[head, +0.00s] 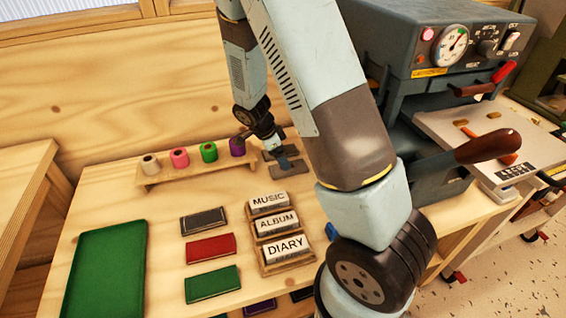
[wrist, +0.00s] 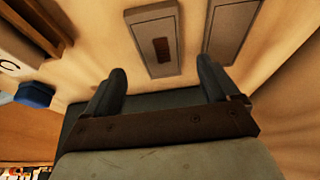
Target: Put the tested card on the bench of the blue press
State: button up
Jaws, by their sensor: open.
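Two flat grey cards lie side by side on the wooden table below my gripper (head: 283,160). In the wrist view one grey card (wrist: 139,30) bears a dark red-brown patch (wrist: 162,50), and the other (wrist: 226,25), to its right, shows no patch. My gripper (wrist: 160,80) is open and empty. Its fingers point toward the cards, with the patched card in line with the gap. The blue-grey press (head: 400,100) stands at the right, with a dial and wooden-handled levers. A pale board (head: 545,150) sits at its front. My arm partly hides the press.
A rack (head: 150,181) of several coloured rolls stands left of my gripper. Stamp blocks marked MUSIC, ALBUM and DIARY sit in a wooden holder (head: 258,250). Black, red (head: 211,249) and green books and a green tray (head: 105,270) lie left. A small blue item (head: 331,231) is beside my arm.

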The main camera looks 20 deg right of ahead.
jog(key=v, duration=0.6)
jog(key=shift+r, duration=0.4)
jog(key=shift+a, duration=0.15)
